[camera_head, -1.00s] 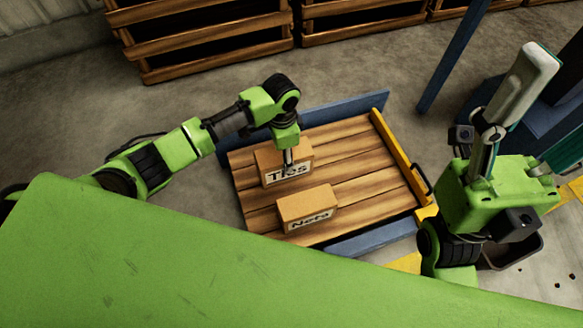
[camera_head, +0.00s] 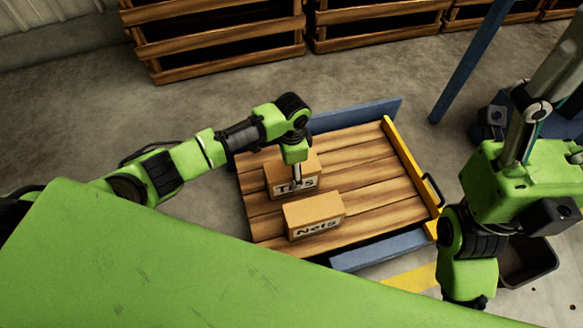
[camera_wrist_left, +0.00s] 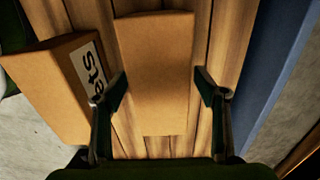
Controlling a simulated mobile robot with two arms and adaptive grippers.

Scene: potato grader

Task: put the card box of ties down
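The card box of ties (camera_head: 283,178), brown with a "Ties" label, rests on the wooden boards of a pallet platform (camera_head: 375,180). My left gripper (camera_head: 297,183) points down at it, and its fingers partly cover the label in the head view. In the left wrist view the box (camera_wrist_left: 158,70) lies between the two spread fingers (camera_wrist_left: 162,88), with a narrow gap on each side. The left gripper looks open.
A card box labelled "Nets" (camera_head: 314,212) stands just in front of the ties box. A blue board (camera_head: 355,114) and a yellow rail (camera_head: 408,165) edge the platform. The platform's right side is clear. Wooden crates (camera_head: 215,45) stand behind.

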